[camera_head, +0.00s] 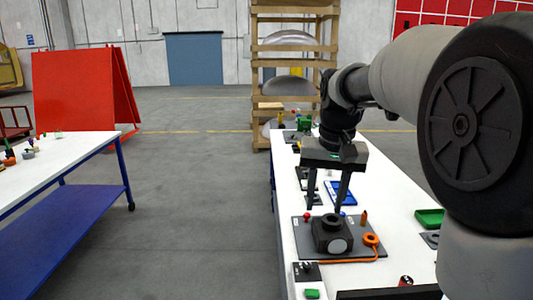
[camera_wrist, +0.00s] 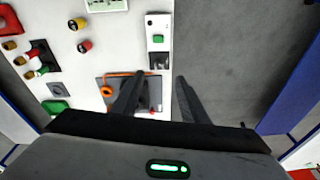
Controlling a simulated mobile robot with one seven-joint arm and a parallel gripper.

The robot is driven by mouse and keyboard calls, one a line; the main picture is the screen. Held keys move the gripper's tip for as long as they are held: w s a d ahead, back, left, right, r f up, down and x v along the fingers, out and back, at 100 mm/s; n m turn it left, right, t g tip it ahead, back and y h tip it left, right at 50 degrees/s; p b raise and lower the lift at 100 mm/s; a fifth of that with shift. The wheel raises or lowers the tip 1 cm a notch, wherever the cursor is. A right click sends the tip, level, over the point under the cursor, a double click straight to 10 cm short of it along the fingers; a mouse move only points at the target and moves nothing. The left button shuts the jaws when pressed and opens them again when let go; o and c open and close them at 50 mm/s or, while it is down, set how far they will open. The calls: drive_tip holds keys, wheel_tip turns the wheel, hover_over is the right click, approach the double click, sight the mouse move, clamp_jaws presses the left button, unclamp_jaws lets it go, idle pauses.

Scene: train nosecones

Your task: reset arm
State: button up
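My gripper (camera_head: 324,208) hangs from my arm, pointing down over the white worktable (camera_head: 395,262). Its two dark fingers stand apart with nothing visible between them. In the head view the fingertips appear just above or behind a black block with a round grey face (camera_head: 333,235); the exact gap cannot be told. In the wrist view the open fingers (camera_wrist: 158,82) frame the table edge and the floor beside it. The grey board (camera_wrist: 112,83) lies partly hidden behind the left finger there.
An orange ring with a cable (camera_head: 370,240), a green tray (camera_head: 430,218) and a blue tray (camera_head: 348,187) lie on the worktable. A second table (camera_head: 75,160) stands left across an open floor aisle. A wooden rack (camera_head: 328,60) stands behind.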

drive_tip(key=s+n+t+p, duration=0.2)
drive_tip(key=s+t+p, duration=0.1)
drive_tip(key=s, duration=1.9)
drive_tip(key=shift+s+a+r+t, duration=0.15)
drive_tip(key=shift+s+r+t, duration=0.15)
drive_tip(key=shift+s+r, duration=0.15)
